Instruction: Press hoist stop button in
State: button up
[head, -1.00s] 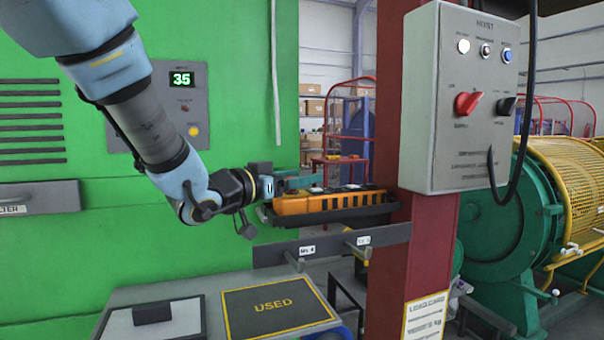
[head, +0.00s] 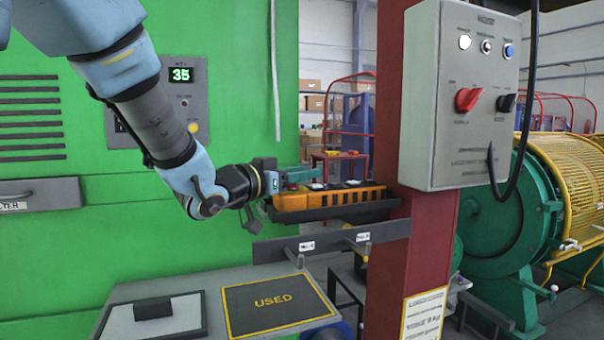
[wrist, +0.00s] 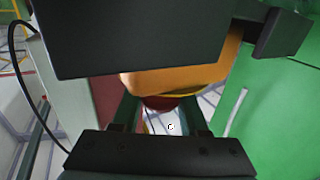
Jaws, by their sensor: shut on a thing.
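The orange hoist pendant (head: 330,199) lies on its side in a black holder (head: 345,213) beside the red column. Dark and pale buttons line its top. A red button (head: 292,187) at its left end looks like the stop button; how far in it sits cannot be told. My gripper (head: 298,177) is at that left end, its teal fingers over the pendant's top. In the wrist view the orange body (wrist: 185,75) shows beyond the fingers, and the red button (wrist: 160,102) is between them. My gripper appears shut on it; the dark wrist body hides part of the contact.
The red column (head: 400,260) carries a grey hoist control box (head: 470,140) with a hanging black cable. A dark rail with hooks (head: 335,241) runs below the pendant. The green machine wall (head: 240,90) stands behind my arm. A bench with a USED mat (head: 272,302) is below.

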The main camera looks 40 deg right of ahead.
grip_shut()
dwell(0.5)
jog(key=shift+f+b, duration=0.6)
jog(key=shift+b, duration=0.15)
jog(key=o, duration=1)
grip_release()
jog(key=shift+r, duration=0.1)
